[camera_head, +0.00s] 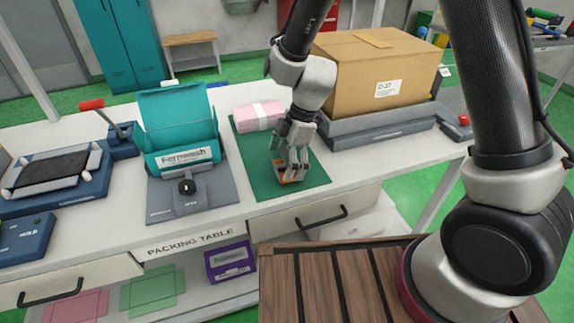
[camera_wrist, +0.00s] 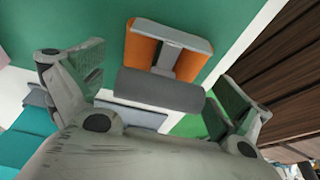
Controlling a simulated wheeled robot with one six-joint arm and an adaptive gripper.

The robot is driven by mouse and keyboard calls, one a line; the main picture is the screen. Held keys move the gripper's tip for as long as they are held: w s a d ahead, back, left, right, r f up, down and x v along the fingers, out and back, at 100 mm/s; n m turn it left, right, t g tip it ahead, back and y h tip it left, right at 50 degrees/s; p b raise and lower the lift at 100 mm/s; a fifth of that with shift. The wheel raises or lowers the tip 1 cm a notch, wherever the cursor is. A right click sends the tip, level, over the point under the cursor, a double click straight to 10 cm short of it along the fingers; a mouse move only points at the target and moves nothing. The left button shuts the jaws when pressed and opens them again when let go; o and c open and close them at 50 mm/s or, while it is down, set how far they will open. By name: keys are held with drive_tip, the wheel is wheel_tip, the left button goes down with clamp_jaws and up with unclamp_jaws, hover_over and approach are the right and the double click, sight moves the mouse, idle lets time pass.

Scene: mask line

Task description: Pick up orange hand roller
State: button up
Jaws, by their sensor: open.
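The orange hand roller (camera_head: 283,169) lies on the green mat (camera_head: 312,181) on the packing table. It is partly hidden by my gripper (camera_head: 294,170) in the head view. In the wrist view the orange hand roller (camera_wrist: 142,50) shows an orange body, a grey metal frame and a dark grey cylinder. My gripper (camera_wrist: 155,100) is open and empty there, with one finger to each side of the roller's dark cylinder. My gripper is just above the roller; I cannot tell whether it touches.
A pink bundle with a white band (camera_head: 258,116) lies on the back of the mat. A teal dispenser (camera_head: 176,108) stands to the left. A large cardboard box (camera_head: 355,82) sits on a grey platform behind to the right. A red button (camera_head: 463,119) is at the right edge.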

sight(283, 155)
drive_tip(key=shift+x, duration=0.95)
drive_tip(key=c, duration=1.1)
drive_tip(key=shift+r, duration=0.1)
wheel_tip(283, 155, up, 10)
drive_tip(key=o, duration=0.3)
